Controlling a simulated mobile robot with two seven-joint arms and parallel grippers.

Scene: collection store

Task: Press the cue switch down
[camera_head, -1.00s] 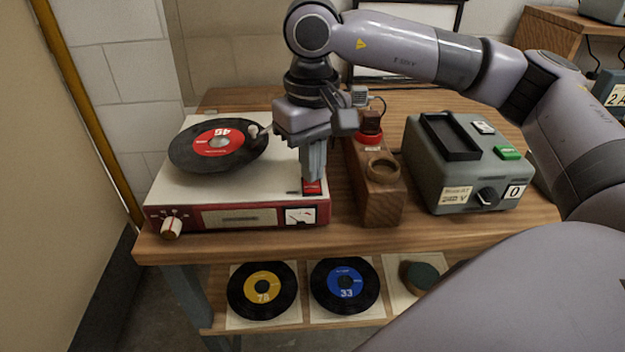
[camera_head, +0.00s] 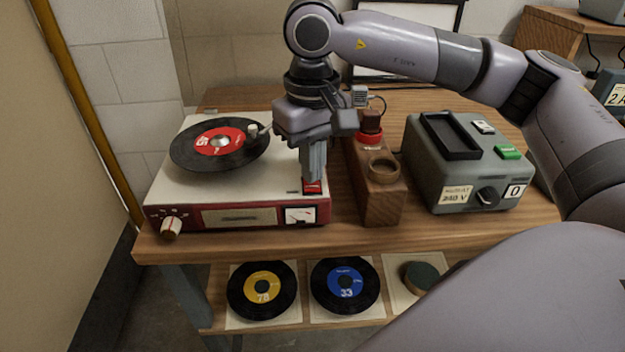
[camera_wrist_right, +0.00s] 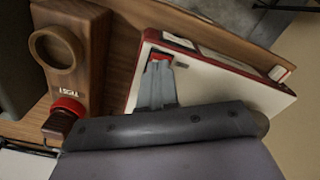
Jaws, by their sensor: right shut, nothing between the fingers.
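The cue switch (camera_head: 313,187) is a small red piece at the front right corner of the record player's white top (camera_head: 185,184). My right gripper (camera_head: 312,179) points straight down at it, its fingers together and empty. The fingertips are on or just above the switch and cover part of it; I cannot tell how far down the switch is. In the right wrist view a bit of the red switch (camera_wrist_right: 160,56) shows beyond the grey fingertips (camera_wrist_right: 158,78). A black record with a red label (camera_head: 221,141) lies on the player. My left gripper is not in view.
A wooden block with a ring (camera_head: 383,168) and a red test button (camera_head: 370,141) stands close right of my gripper. A grey transformer box (camera_head: 462,178) is further right. Yellow-label (camera_head: 263,290) and blue-label (camera_head: 345,286) records lie on the lower shelf.

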